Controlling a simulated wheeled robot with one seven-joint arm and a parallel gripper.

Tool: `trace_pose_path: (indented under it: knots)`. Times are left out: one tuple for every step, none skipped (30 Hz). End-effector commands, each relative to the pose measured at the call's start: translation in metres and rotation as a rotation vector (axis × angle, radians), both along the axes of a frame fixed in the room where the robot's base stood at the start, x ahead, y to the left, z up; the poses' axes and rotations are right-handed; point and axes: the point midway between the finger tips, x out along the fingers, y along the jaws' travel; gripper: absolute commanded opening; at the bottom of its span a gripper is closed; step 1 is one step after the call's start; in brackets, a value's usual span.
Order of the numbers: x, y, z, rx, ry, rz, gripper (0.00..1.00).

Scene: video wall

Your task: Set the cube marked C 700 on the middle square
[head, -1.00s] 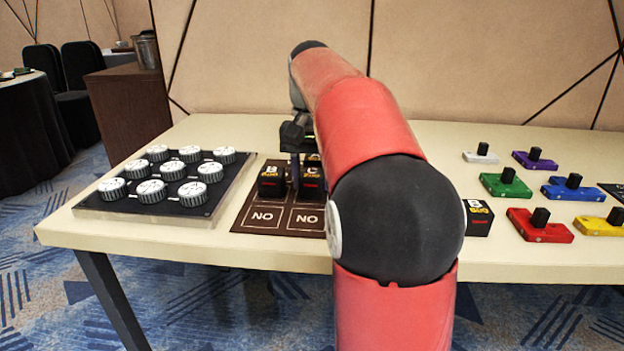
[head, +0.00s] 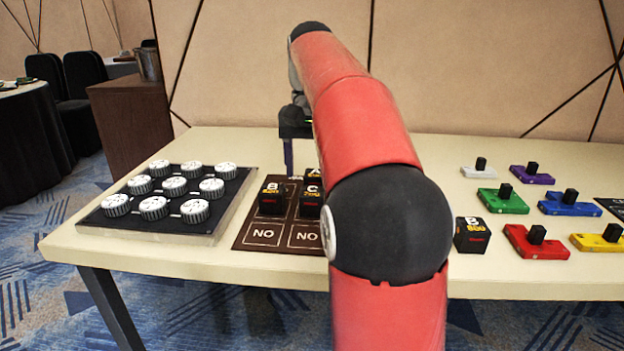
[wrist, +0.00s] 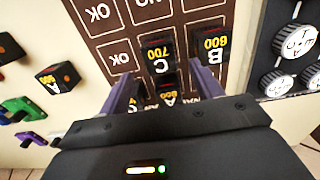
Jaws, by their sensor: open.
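The C 700 cube (wrist: 160,55) is black with yellow and red print. It stands on the brown mat (wrist: 108,28) in the middle column, between the B 600 cube (wrist: 208,45) and a bare OK square. In the head view the C cube (head: 310,203) is partly hidden by my arm. An A cube (wrist: 168,92) stands directly behind it, in part hidden by my gripper. My gripper (wrist: 160,78) is open and empty. Its fingers are spread to either side of the C and A cubes, apart from the C cube; their exact height is unclear.
A dark board with white dials (head: 175,187) lies to the left. Several coloured blocks with black knobs (head: 570,203) lie at the right. The mat's front NO squares (head: 263,235) are bare.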

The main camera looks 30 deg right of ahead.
Motion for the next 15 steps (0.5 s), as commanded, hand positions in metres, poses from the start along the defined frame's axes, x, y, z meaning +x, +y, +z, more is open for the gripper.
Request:
trace_pose_path:
  knots:
    - [0.001,0.0,0.016,-0.001,-0.003,0.0,0.65]
    - [0.001,0.0,0.022,-0.001,-0.003,0.0,0.65]
    - [0.001,0.0,0.029,0.0,-0.002,0.0,0.65]
    - [0.001,0.0,0.034,-0.001,-0.001,0.0,0.65]
    - [0.001,0.0,0.039,0.0,-0.002,0.0,0.65]
    - [0.001,0.0,0.044,0.0,0.0,0.0,0.65]
    - [0.001,0.0,0.047,-0.001,-0.001,0.0,0.65]
    - [0.001,0.0,0.05,-0.001,-0.001,0.0,0.65]
    - [0.0,0.0,0.053,-0.001,-0.001,0.0,0.65]
    - [0.0,0.0,0.055,0.0,0.0,0.0,0.65]
    - [0.0,0.0,0.056,0.0,0.0,0.0,0.65]
    - [0.0,0.0,0.057,0.0,0.0,0.0,0.65]
    - [0.0,0.0,0.057,0.0,0.0,0.0,0.65]
    - [0.0,0.0,0.058,0.0,0.0,0.0,0.65]
    - [0.0,0.0,0.058,0.001,0.001,0.0,0.65]
